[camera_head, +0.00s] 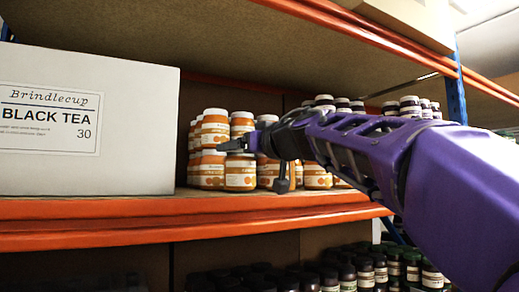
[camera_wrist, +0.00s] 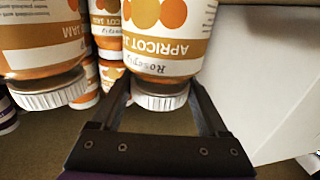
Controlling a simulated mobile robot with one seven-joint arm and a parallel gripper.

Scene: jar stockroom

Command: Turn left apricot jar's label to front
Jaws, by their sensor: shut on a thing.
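The apricot jar (camera_wrist: 160,45) has an orange and white label, an orange fruit picture and a white ribbed lid. In the wrist view it appears upside down, with its "APRICOT JAM" lettering facing the camera. My gripper (camera_wrist: 162,88) is shut on this jar, one dark finger on each side near the lid. In the head view my gripper (camera_head: 238,145) reaches in from the right at the front of the apricot jars, and the orange-labelled jar (camera_head: 240,178) shows just below it. The fingers hide part of the jar there.
A large white Black Tea box (camera_head: 90,160) stands close on the left. Other apricot jars (camera_head: 212,130) are stacked around the held jar, and one (camera_wrist: 42,35) is close beside it. Dark jars (camera_head: 410,106) stand farther right. The orange shelf edge (camera_head: 200,221) runs below.

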